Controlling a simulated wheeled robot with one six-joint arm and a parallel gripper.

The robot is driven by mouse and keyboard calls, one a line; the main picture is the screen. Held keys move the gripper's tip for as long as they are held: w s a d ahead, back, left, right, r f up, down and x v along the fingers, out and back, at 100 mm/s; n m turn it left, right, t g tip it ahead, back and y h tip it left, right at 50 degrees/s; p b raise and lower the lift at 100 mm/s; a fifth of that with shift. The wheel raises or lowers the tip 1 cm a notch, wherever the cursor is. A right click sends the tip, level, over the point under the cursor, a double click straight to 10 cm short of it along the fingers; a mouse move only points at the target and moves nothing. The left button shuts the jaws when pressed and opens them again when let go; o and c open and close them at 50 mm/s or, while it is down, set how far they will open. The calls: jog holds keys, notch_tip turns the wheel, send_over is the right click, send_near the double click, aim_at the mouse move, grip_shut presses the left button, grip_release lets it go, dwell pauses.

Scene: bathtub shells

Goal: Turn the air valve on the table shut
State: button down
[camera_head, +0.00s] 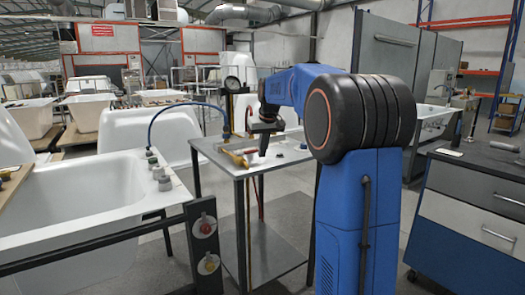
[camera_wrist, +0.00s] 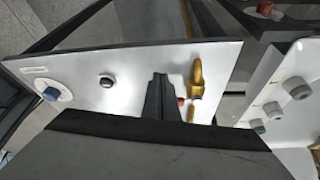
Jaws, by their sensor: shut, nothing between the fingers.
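The steel table (camera_head: 222,158) stands in the middle of the head view. A brass, gold-coloured fitting with a lever-like part (camera_head: 236,158), which looks like the air valve, is at its left front edge. In the wrist view the brass fitting (camera_wrist: 197,72) is just right of my fingers, with a small red part beside it. My gripper (camera_head: 263,152) points down over the tabletop, right of the brass fitting. In the wrist view my gripper (camera_wrist: 159,76) is shut and empty, with a gap to the brass lever. Its height over the table is hard to tell.
A black knob (camera_wrist: 106,81) and a blue knob on a white disc (camera_wrist: 50,94) are on the tabletop left of my fingers. A pressure gauge (camera_head: 232,84) stands behind. A white tub (camera_head: 80,200) is at left, a drawer cabinet (camera_head: 475,200) at right.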

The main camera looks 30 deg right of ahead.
jog(key=v, duration=1)
jog(key=shift+d, duration=0.55)
